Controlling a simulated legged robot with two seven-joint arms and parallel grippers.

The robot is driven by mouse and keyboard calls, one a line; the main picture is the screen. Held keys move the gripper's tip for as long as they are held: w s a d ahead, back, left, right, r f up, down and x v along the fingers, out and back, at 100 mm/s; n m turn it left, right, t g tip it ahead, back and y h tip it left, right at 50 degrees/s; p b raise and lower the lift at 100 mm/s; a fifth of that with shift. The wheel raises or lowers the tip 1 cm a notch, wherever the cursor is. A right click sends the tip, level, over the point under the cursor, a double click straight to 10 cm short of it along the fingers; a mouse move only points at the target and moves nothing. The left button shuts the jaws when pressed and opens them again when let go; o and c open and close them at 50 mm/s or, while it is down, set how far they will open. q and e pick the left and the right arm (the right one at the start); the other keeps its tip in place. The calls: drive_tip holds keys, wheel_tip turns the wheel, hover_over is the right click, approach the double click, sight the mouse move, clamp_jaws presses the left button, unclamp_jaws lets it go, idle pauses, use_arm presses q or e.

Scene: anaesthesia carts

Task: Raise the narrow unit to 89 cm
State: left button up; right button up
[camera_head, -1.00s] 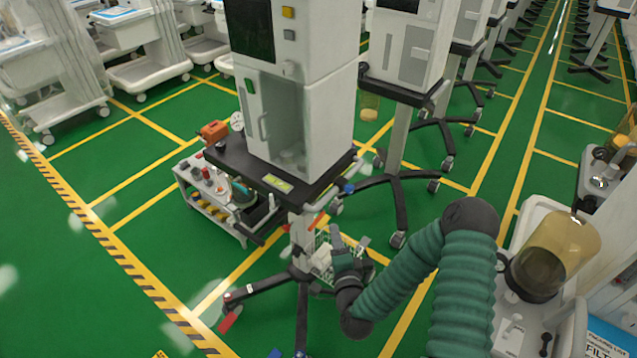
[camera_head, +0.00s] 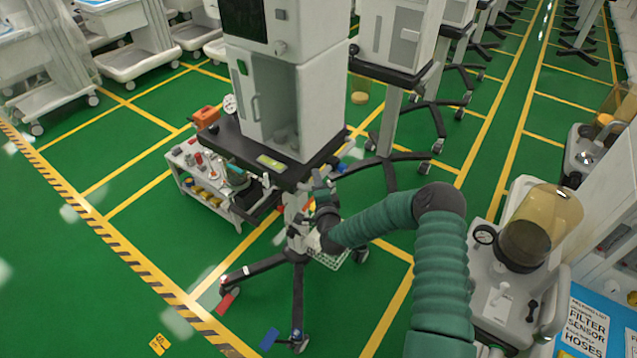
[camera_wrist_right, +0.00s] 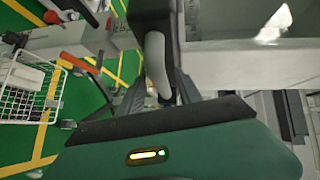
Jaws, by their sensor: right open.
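The narrow unit (camera_head: 300,100) is a tall white and grey cabinet on a black platform (camera_head: 225,148), carried by a pale column (camera_head: 294,208) on dark legs. My right gripper (camera_head: 320,190) is beside the column, just below the platform's right front part. In the right wrist view my open gripper (camera_wrist_right: 158,98) has a pale grey curved bar (camera_wrist_right: 155,60) between or just beyond its dark fingers; contact cannot be told. An orange-red lever (camera_wrist_right: 82,66) shows left of the fingers, apart from them. My left gripper is out of view.
A wire basket (camera_head: 330,260) hangs low on the column; it also shows in the right wrist view (camera_wrist_right: 15,106). A small tool cart (camera_head: 212,205) stands left of the unit. Other carts stand behind, and a machine with an amber canister (camera_head: 540,225) stands at right. Green floor is free in front.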

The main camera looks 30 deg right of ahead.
drive_tip(key=shift+a+r, duration=0.1)
drive_tip(key=c, duration=0.3)
drive_tip(key=shift+s+d, duration=0.15)
drive_tip(key=shift+d, duration=0.15)
clamp_jaws()
idle(0.6)
